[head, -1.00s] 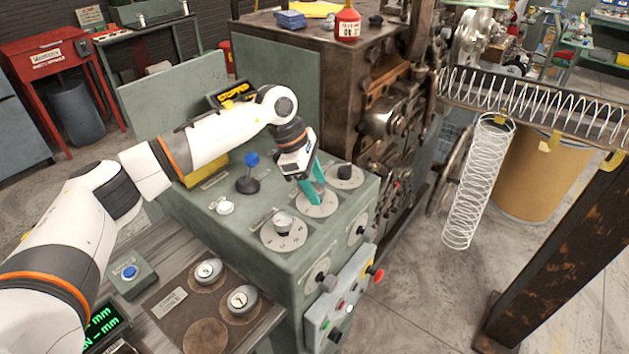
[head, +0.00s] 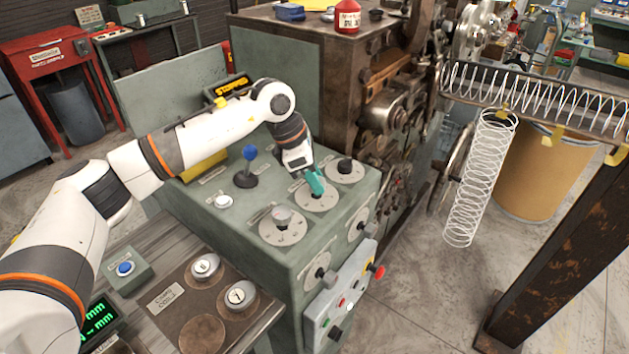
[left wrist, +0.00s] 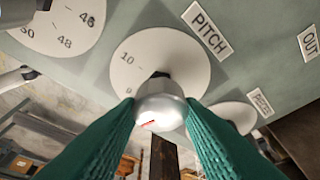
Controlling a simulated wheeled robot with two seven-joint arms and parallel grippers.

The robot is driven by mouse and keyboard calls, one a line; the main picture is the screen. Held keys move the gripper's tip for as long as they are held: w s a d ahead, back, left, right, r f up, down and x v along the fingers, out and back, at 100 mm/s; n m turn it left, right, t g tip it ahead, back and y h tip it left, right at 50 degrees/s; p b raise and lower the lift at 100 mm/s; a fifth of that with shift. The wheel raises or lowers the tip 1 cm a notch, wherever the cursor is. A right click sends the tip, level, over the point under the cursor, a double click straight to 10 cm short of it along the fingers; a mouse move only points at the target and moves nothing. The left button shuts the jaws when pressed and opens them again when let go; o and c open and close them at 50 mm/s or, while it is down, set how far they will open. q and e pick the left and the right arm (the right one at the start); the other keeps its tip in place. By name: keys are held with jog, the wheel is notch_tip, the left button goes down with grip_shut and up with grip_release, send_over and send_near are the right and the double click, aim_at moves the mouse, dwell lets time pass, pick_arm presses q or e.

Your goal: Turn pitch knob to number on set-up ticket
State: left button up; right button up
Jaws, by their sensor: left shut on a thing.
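The pitch knob (left wrist: 160,100) is a silver round knob with a red mark, on a white dial (left wrist: 195,62) beside the PITCH label (left wrist: 207,30) in the left wrist view. The numbers 10 and 9 show on the dial's left side; I cannot tell which number the knob points at. My left gripper (head: 315,183) has its teal fingers shut on the knob, one on each side. In the head view the fingers hide the knob, above the middle dial (head: 314,203) on the green panel. I cannot identify a set-up ticket. My right gripper is not in view.
A dial with a silver knob (head: 282,218) sits to the left, and one with a black knob (head: 345,165) to the right. A blue-topped lever (head: 249,153) and a white button (head: 223,201) are nearby.

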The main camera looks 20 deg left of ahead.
pick_arm(q)
jog(key=n+t+b, duration=0.1)
jog(key=n+b, duration=0.1)
jog(key=n+y+b, duration=0.1)
jog(key=n+b, duration=0.1)
jog(key=n, duration=0.1)
jog(key=shift+s+d+f+t, duration=0.1)
jog(key=shift+f+t, duration=0.05)
jog(key=shift+t, duration=0.25)
jog(key=shift+n+t+y+b, duration=0.4)
jog(key=shift+n+y+b, duration=0.2)
jog(key=shift+n+b, duration=1)
jog(key=shift+n, duration=0.4)
jog(key=o, duration=1)
jog(key=shift+r, duration=0.2)
jog(key=v, duration=1.2)
jog(key=shift+b, duration=0.4)
jog(key=shift+d, duration=0.1)
